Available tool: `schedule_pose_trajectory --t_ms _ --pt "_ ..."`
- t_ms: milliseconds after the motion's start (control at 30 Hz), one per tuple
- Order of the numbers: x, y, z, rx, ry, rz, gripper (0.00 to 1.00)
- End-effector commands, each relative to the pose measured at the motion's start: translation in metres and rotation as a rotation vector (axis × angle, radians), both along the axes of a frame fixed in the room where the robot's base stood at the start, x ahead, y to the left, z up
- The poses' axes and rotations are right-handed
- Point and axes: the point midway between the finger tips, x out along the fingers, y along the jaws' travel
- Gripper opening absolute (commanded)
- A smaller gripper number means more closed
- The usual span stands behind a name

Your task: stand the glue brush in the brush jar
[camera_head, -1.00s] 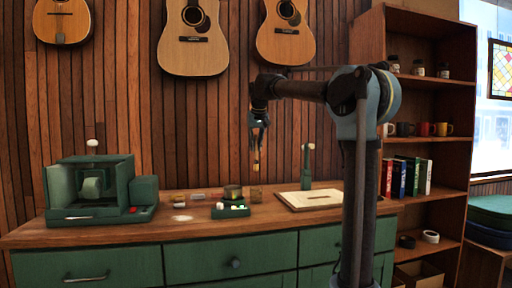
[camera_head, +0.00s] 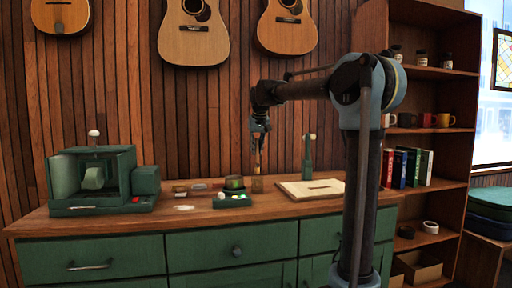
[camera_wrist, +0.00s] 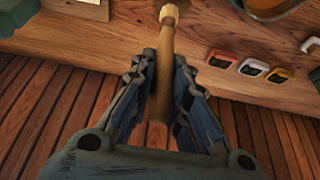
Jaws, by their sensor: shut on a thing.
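My gripper (camera_head: 260,128) hangs from the arm above the workbench, pointing down. It is shut on the glue brush (camera_head: 258,158), which hangs roughly upright with its tip down. In the wrist view the brush's tan handle (camera_wrist: 164,50) runs between the two fingers (camera_wrist: 160,85), with a paler end at the top of the picture. The brush jar (camera_head: 257,186), small and amber-brown, stands on the bench almost directly below the brush. The brush's lower end is close to the jar's mouth; I cannot tell if it is inside. The jar is not clear in the wrist view.
Left of the jar are a round green-and-brass tin (camera_head: 234,183) and a green tray (camera_head: 232,203) with small pieces. A pale board (camera_head: 311,190) and a green upright stand (camera_head: 308,155) are to the right. A green machine (camera_head: 103,178) occupies the bench's left end.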

Motion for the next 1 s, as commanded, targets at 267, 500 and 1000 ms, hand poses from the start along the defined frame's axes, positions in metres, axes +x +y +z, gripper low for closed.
schedule_pose_trajectory --t_ms 267,500,1000 --pt "0.000 -0.001 -0.018 0.000 0.000 -0.001 0.00" --pt "0.000 -0.001 -0.034 0.000 0.000 -0.001 0.00" --pt "0.000 -0.001 -0.056 0.000 0.000 -0.001 0.00"
